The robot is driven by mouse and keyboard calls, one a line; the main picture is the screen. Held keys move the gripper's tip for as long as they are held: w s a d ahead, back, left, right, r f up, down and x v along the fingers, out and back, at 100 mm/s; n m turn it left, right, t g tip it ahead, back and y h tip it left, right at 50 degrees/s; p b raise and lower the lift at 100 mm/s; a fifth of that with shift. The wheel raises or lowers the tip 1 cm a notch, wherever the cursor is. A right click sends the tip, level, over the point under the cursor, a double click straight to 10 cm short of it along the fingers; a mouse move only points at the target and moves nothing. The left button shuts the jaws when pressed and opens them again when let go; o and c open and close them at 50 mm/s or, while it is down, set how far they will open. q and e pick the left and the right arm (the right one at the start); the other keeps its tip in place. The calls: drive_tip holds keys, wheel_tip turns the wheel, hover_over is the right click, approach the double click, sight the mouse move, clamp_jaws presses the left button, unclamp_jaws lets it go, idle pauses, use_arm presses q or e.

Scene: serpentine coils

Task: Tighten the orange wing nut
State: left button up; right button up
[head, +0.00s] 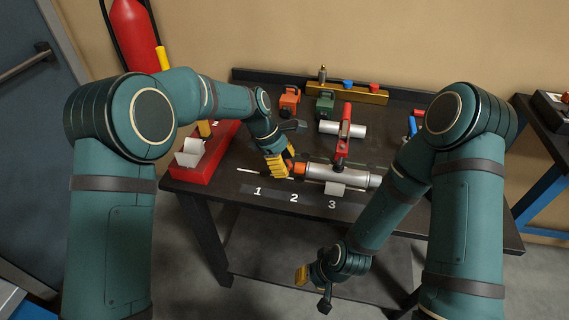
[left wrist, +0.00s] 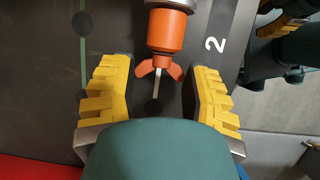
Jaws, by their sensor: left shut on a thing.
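The orange wing nut (left wrist: 160,69) sits on a thin metal rod at the end of an orange cap (left wrist: 168,32). The cap is on a silver cylinder (head: 324,172) lying on the dark table; the cap also shows in the head view (head: 299,169). My left gripper (head: 285,165) is at the cylinder's left end.
A red tray (head: 206,160) with a white box is at the table's left. An orange box (head: 289,101), a green box (head: 325,105) and a yellow rack (head: 346,93) stand behind. Numbers mark the front edge.

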use_arm(q)
drive_tip(key=t, duration=0.1)
drive_tip(key=b, duration=0.1)
drive_tip(key=t+b, duration=0.1)
drive_tip(key=shift+s+a+f+m+t+h, duration=0.1)
drive_tip(key=shift+s+f+m+t+h, duration=0.2)
drive_tip(key=shift+h, duration=0.1)
drive_tip(key=shift+t+b, duration=0.4)
drive_tip(key=shift+t, duration=0.2)
drive_tip(key=shift+s+m+t+h, duration=0.1)
drive_tip(key=shift+m+t+h, duration=0.2)
drive_tip(key=shift+t+h, duration=0.55)
drive_tip(key=shift+r+t, duration=0.1)
drive_tip(key=shift+t, duration=0.15)
drive_tip(key=o, duration=1.2)
drive_tip(key=shift+o, duration=0.2)
drive_tip(key=shift+r, duration=0.1)
drive_tip(key=v, duration=1.1)
drive_tip(key=shift+s+a+r, duration=0.15)
drive_tip(key=shift+s+r, duration=0.05)
drive_tip(key=shift+r, duration=0.15)
